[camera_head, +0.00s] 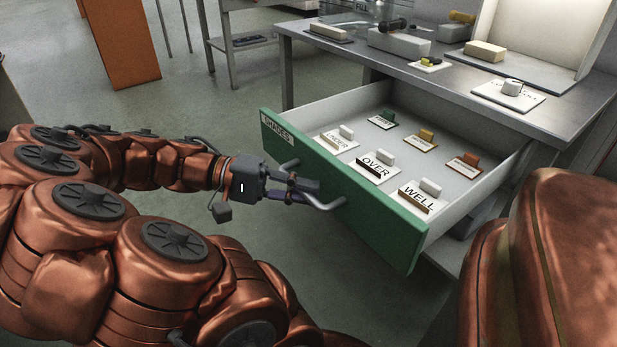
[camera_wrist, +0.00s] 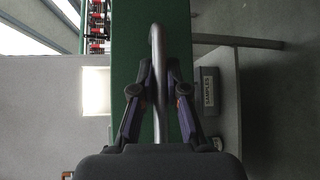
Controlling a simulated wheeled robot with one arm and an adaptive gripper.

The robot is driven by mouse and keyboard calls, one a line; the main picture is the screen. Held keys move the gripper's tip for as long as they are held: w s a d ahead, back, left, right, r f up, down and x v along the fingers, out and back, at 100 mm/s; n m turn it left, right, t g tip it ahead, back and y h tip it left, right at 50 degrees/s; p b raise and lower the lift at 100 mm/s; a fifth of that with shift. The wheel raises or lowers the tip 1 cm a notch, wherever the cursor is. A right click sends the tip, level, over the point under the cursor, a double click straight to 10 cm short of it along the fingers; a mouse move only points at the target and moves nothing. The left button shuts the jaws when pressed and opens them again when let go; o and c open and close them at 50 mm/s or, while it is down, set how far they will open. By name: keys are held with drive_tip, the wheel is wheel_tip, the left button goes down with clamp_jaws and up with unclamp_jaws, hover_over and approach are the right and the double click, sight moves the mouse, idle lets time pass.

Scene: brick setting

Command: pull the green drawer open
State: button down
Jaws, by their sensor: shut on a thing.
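The green drawer (camera_head: 375,207) stands well out from under the grey workbench, with its white inside in view. A label reading SHADES is on its front at the left. A bent grey metal handle (camera_head: 328,205) sticks out from the front. My gripper (camera_head: 306,190) is shut on this handle. In the wrist view, the two fingers (camera_wrist: 158,92) close on either side of the handle bar (camera_wrist: 156,42), with the green front (camera_wrist: 124,45) behind. Inside the drawer are several labelled cards with small blocks, among them OVER (camera_head: 376,164) and WELL (camera_head: 422,196).
The workbench top (camera_head: 420,72) holds several blocks and tools, and a card with a round white piece (camera_head: 513,88). An orange panel (camera_head: 118,40) stands at the back left. The floor (camera_head: 215,90) left of the drawer is clear.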

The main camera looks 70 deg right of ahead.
drive_tip(key=shift+w+a, duration=0.3)
drive_tip(key=shift+a, duration=0.1)
drive_tip(key=c, duration=1.2)
unclamp_jaws()
drive_tip(key=shift+w, duration=0.1)
drive_tip(key=shift+v, duration=3.7)
drive_tip(key=shift+a, duration=0.1)
